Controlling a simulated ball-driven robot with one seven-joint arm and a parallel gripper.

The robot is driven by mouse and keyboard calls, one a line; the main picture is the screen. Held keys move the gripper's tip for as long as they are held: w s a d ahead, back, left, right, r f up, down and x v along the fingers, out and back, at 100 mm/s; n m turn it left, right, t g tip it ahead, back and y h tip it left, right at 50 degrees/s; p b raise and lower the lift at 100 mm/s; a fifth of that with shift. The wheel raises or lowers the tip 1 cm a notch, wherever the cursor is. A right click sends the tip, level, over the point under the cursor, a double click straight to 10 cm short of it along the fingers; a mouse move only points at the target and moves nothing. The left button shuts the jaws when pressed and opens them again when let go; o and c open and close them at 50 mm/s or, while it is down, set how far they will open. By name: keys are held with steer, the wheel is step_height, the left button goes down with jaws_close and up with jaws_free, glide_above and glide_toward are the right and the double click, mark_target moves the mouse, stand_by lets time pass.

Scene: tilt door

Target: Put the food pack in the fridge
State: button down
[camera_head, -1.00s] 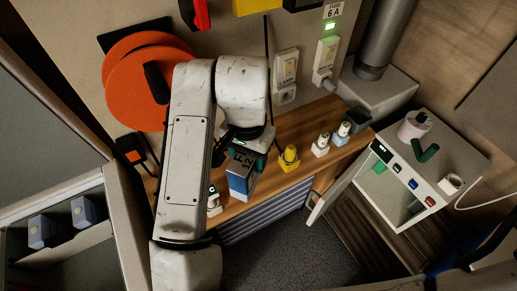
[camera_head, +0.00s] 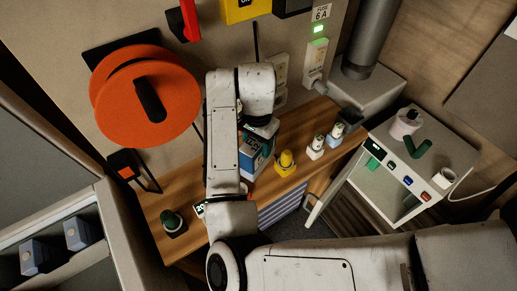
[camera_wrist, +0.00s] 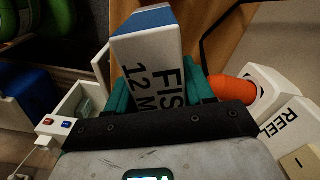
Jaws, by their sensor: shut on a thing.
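The food pack is a blue and white box (camera_head: 252,157) with large dark lettering, over the wooden counter in the head view. It fills the upper middle of the wrist view (camera_wrist: 148,50), where "FIS" and "12 M" show. My gripper (camera_wrist: 160,85) has teal fingers and is shut on the pack, one finger on each side. In the head view my wrist partly hides the gripper and the pack's top. The fridge is a small white cabinet (camera_head: 432,178) at the right. Its door (camera_head: 328,203) stands open on its left side, and the interior is partly visible.
A yellow-topped item (camera_head: 286,162) stands close right of the pack. Two small white-bodied items stand farther right on the counter (camera_head: 180,205). A white roll (camera_head: 406,122) and a green item sit on the fridge top. An orange reel (camera_head: 145,95) is on the wall.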

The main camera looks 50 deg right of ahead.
steer(key=shift+w+d+f, duration=0.35)
steer(key=shift+d+f, duration=0.25)
steer(key=shift+f, duration=0.2)
steer(key=shift+f+p, duration=0.6)
steer(key=shift+f, duration=1.05)
steer(key=shift+f, duration=0.15)
steer(key=c, duration=0.7)
jaws_free()
